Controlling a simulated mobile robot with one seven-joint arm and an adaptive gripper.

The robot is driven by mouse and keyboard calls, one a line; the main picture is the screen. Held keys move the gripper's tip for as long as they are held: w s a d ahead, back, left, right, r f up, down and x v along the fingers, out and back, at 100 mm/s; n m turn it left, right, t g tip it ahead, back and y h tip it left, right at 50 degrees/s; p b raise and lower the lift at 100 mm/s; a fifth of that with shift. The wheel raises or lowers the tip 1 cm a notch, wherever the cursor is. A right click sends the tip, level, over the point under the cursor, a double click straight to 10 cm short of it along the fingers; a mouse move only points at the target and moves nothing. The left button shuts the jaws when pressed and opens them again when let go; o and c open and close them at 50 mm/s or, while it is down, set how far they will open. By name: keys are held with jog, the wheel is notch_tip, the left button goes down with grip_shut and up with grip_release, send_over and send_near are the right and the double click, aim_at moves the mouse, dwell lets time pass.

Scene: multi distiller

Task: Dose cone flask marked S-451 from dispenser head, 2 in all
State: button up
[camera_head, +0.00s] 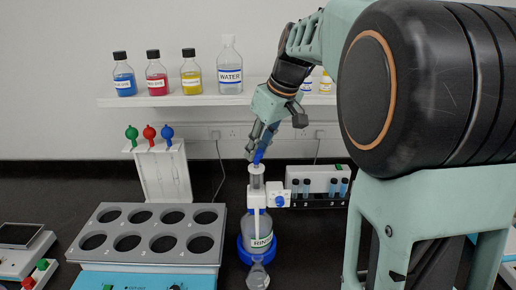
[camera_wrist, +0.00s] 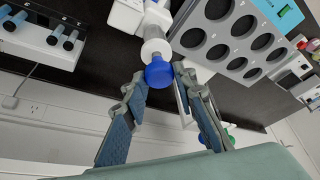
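A cone flask (camera_head: 257,277) stands at the front of the bench, just below the dispenser bottle; its marking cannot be read. The dispenser bottle (camera_head: 257,228) carries a label beginning "RINS" and sits in a blue ring. Its white dispenser head (camera_head: 256,196) rises above it. My gripper (camera_head: 255,152) points down over the top of the head. In the wrist view my gripper (camera_wrist: 159,78) is open, with one blue-padded finger on each side of a round blue knob (camera_wrist: 159,73) on a white and grey stem. Contact with the knob cannot be told.
A grey rack (camera_head: 150,235) with several empty round holes stands left of the bottle. A white stand (camera_head: 163,172) with three coloured pipettes is behind it. A tube block (camera_head: 318,184) stands right. A shelf (camera_head: 205,100) holds bottles. My arm covers the right side.

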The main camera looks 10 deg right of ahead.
jog(key=o, duration=0.4)
jog(key=v, duration=1.2)
jog(key=shift+s, duration=0.1)
